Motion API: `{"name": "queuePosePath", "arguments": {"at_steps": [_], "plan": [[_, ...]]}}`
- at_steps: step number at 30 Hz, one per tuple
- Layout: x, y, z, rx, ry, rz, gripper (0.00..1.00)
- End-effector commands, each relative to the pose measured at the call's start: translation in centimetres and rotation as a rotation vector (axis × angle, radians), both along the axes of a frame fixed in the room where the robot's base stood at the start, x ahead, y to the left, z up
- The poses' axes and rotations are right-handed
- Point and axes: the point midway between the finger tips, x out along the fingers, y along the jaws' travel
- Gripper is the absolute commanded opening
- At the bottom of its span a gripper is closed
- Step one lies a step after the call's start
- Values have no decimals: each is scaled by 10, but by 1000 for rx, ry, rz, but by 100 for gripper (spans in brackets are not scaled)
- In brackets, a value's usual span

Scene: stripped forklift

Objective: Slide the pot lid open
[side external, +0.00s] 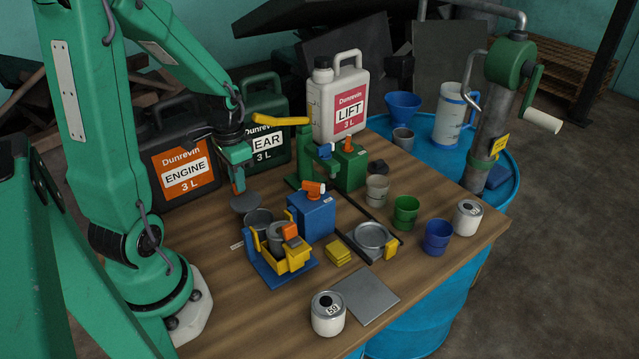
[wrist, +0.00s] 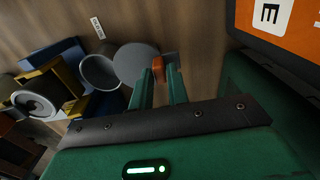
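The pot lid (side external: 246,203) is a flat grey disc beside the grey pot (side external: 258,221), on its far left side. In the wrist view the lid (wrist: 132,62) overlaps or nearly meets the rim of the pot (wrist: 99,73), whose dark mouth is largely uncovered. My gripper (side external: 239,189) points down over the lid. In the wrist view my gripper's fingers (wrist: 163,72) stand either side of a small orange knob (wrist: 157,64) at the lid's edge and look shut on it. Whether the lid touches the table is unclear.
A blue and yellow fixture (side external: 280,259) holding a metal can and a blue box (side external: 313,217) stand right of the pot. The orange-labelled engine jug (side external: 184,168) is close behind my gripper. Bare table lies in front of the lid, to the left.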

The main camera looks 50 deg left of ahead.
Motion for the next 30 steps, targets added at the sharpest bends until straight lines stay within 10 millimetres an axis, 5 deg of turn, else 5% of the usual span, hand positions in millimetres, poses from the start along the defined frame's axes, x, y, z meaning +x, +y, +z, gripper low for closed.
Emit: {"name": "queuePosePath", "arguments": {"at_steps": [3, 17, 30], "plan": [[0, 0, 0, 0, 0, 0, 34], [0, 0, 6, 1, -1, 0, 34], [0, 0, 53, 2, -3, 0, 34]]}}
